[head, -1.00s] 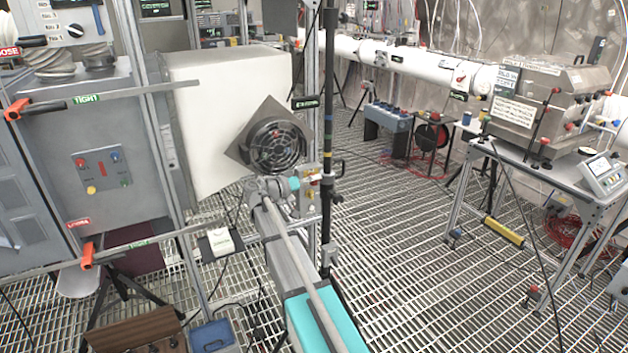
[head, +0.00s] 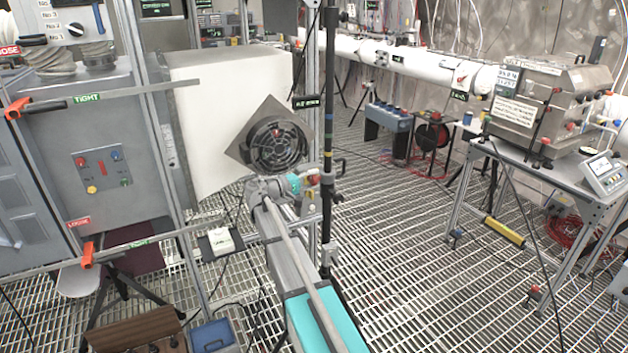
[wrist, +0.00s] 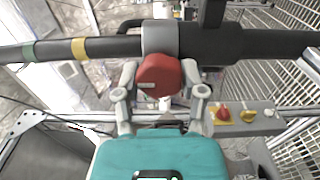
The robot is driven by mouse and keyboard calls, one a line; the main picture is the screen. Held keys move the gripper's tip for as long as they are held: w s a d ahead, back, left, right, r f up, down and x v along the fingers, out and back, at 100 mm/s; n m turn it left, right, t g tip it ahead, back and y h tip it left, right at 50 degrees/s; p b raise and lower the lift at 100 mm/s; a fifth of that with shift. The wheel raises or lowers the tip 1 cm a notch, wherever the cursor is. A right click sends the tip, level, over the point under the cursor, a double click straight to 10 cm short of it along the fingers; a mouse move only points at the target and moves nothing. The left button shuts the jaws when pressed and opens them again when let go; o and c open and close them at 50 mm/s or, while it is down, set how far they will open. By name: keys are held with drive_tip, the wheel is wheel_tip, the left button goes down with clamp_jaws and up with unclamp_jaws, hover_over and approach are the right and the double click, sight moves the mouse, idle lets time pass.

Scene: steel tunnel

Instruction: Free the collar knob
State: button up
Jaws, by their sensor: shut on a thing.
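The collar knob is red and faceted and shows in the middle of the wrist view (wrist: 158,74). It sits on a grey collar (wrist: 160,38) around a dark pole (wrist: 110,47) with green and yellow bands. My gripper (wrist: 160,86) has one finger on each side of the knob and is shut on it. Its teal body fills the lower middle of that view. In the head view, my gripper (head: 308,181) reaches the upright black pole (head: 328,120). The knob is small there and partly hidden by the gripper.
A small grey box with red and yellow knobs (wrist: 238,116) lies just beyond the right finger. A round black fan on a grey plate (head: 276,146) and a white block (head: 215,90) stand left of the pole. Open grating floor (head: 400,250) lies to the right.

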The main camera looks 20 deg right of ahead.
drive_tip(key=shift+n, duration=0.8)
drive_tip(key=o, duration=1.2)
drive_tip(key=shift+c, duration=0.2)
drive_tip(key=shift+a, duration=0.1)
drive_tip(key=a, duration=1.2)
drive_tip(key=shift+s, duration=0.2)
